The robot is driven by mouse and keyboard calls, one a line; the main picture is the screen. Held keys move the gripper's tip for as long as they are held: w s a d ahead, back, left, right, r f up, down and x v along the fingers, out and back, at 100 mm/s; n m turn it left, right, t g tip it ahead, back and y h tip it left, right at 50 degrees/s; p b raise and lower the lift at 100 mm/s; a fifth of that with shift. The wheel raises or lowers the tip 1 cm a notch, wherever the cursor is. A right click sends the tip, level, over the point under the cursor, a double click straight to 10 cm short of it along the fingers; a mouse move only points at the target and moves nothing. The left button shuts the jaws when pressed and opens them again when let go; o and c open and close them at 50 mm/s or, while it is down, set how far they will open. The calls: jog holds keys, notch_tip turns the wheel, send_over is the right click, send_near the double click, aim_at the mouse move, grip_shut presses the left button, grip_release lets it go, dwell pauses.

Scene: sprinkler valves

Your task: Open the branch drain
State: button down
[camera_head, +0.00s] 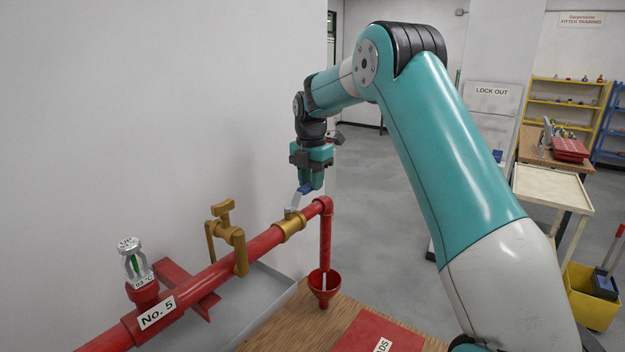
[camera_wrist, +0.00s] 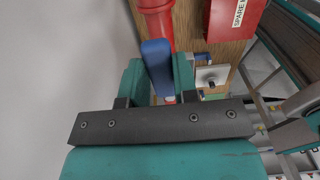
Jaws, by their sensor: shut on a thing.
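The branch drain valve is a brass body (camera_head: 291,224) near the right end of the red pipe (camera_head: 222,270), just before the elbow (camera_head: 323,205). Its lever (camera_head: 297,201) has a metal shank and a blue grip, and stands up from the valve, tilted a little right. My gripper (camera_head: 306,187) points down from above and is shut on the blue grip. In the wrist view the blue grip (camera_wrist: 156,58) lies between the two teal fingers. A red funnel (camera_head: 324,284) sits below the downpipe.
The wall is close behind. A grey tray (camera_head: 262,300) and a red box (camera_head: 372,335) are below. A cart (camera_head: 552,188) stands right.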

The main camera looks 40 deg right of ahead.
jog(key=c, duration=0.9)
grip_release()
jog(key=shift+w+a, duration=0.15)
jog(key=shift+c, duration=0.2)
jog(key=shift+o, duration=0.3)
jog(key=shift+r, duration=0.1)
notch_tip(320, 180, up, 17)
jog(key=shift+b, duration=0.35)
jog(key=shift+r, duration=0.1)
